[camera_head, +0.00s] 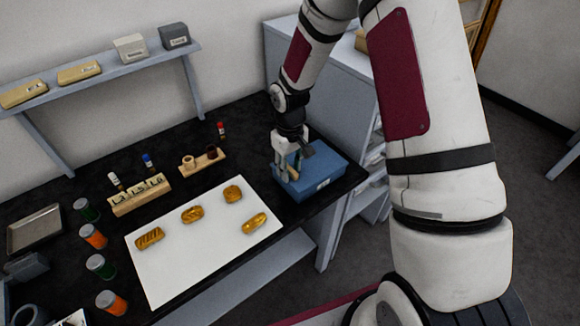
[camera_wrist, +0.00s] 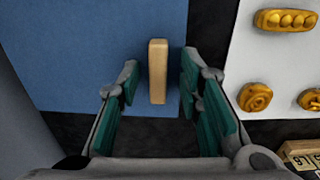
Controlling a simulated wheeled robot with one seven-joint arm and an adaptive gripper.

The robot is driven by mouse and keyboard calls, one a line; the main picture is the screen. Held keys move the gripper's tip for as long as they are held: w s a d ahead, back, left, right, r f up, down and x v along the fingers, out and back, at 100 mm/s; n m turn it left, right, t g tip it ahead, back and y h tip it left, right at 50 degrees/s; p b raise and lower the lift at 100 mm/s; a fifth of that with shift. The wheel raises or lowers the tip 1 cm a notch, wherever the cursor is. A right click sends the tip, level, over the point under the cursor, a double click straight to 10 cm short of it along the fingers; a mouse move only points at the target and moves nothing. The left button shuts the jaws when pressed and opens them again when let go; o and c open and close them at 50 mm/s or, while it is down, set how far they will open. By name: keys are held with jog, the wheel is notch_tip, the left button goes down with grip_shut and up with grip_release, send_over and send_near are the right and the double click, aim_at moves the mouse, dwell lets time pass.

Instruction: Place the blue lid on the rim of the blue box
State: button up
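The blue box (camera_head: 325,180) stands at the right end of the black table, with a white label on its front. A flat blue surface covers its top, and I take this to be the blue lid (camera_wrist: 90,50), which fills the upper left of the wrist view. A light wooden handle (camera_wrist: 158,72) stands up from the blue surface near its edge. My gripper (camera_head: 294,163) is over the left part of the box. In the wrist view my gripper (camera_wrist: 160,80) is open, with one green-padded finger on each side of the handle and gaps visible. The lid's seating on the rim is unclear.
A white mat (camera_head: 180,250) with several golden fragments lies left of the box. A small wooden rack (camera_head: 202,160) and a numbered block (camera_head: 140,195) stand behind it. Several capped jars line the left side. A grey cabinet (camera_head: 335,75) stands behind the box.

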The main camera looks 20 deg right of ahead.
notch_tip(320, 180, up, 12)
jog(key=b, duration=0.2)
jog(key=s+r+m+t+h, duration=0.1)
jog(key=s+r, duration=0.4)
jog(key=r, duration=0.2)
jog(key=s+r+m+t, duration=0.1)
jog(key=s+r+t, duration=0.1)
jog(key=s+r, duration=0.45)
jog(key=s+r+t, duration=0.1)
jog(key=s+r, duration=0.2)
jog(key=s, duration=0.3)
jog(key=s+r+m+t+y, duration=0.1)
jog(key=s+r, duration=0.3)
jog(key=s, duration=0.1)
jog(key=shift+s+m+t, duration=0.3)
jog(key=shift+s, duration=0.1)
jog(key=shift+r, duration=0.1)
